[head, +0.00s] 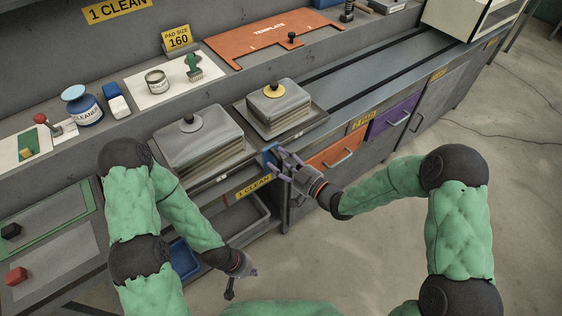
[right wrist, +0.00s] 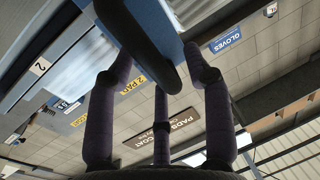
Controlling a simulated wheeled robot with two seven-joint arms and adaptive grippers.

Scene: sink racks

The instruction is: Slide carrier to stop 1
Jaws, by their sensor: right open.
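The carrier appears to be the grey tray (head: 317,122) on the bench rails, bearing a stack of pads under a yellow-knobbed weight (head: 276,97). A blue handle (head: 268,156) is at the bench front, just above the yellow "1 CLEAN" label (head: 253,187); its join to the tray is hidden. My right gripper (head: 285,163) is at this handle.
A second stack with a black-knobbed weight (head: 196,135) stands left of the carrier. The dark rails (head: 375,60) run clear to the right. Orange (head: 336,154) and purple (head: 392,118) drawer fronts lie right of my right gripper. A cleaner jar (head: 82,107) stands on the shelf.

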